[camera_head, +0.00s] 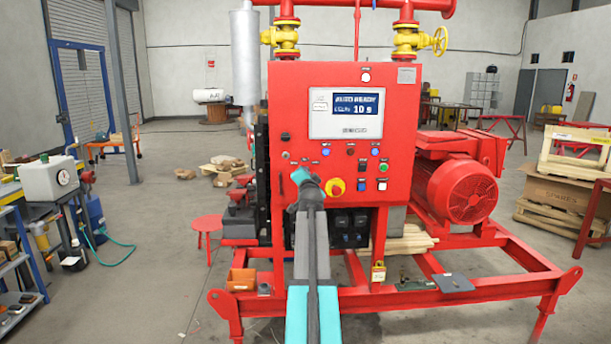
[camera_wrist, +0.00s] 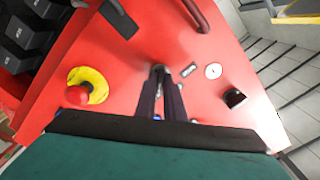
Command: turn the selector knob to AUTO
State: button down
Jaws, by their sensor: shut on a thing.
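My gripper (camera_head: 307,184) is at the lower left of the red control panel (camera_head: 290,95). In the wrist view its two dark fingers (camera_wrist: 160,78) are nearly together, with their tips at the red panel face. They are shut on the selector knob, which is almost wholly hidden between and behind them. Which position the knob points to cannot be read. A small label plate (camera_wrist: 188,70) lies beside the fingertips in the wrist view.
A yellow and red emergency stop (camera_head: 335,188) sits close to the right of my gripper; it also shows in the wrist view (camera_wrist: 85,88). A lit display (camera_head: 356,104) is above.

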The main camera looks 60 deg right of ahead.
jog(key=shift+d+r, duration=0.1)
jog(key=shift+r, duration=0.1)
jog(key=c, duration=1.8)
grip_release()
jog(key=shift+c, duration=0.2)
jog(key=shift+f, duration=0.2)
jog(key=b+v, duration=0.2)
jog(key=v, duration=1.1)
jog(key=shift+s+a+b, duration=0.2)
jog(key=shift+a+b, duration=0.1)
jog(key=shift+b, duration=0.1)
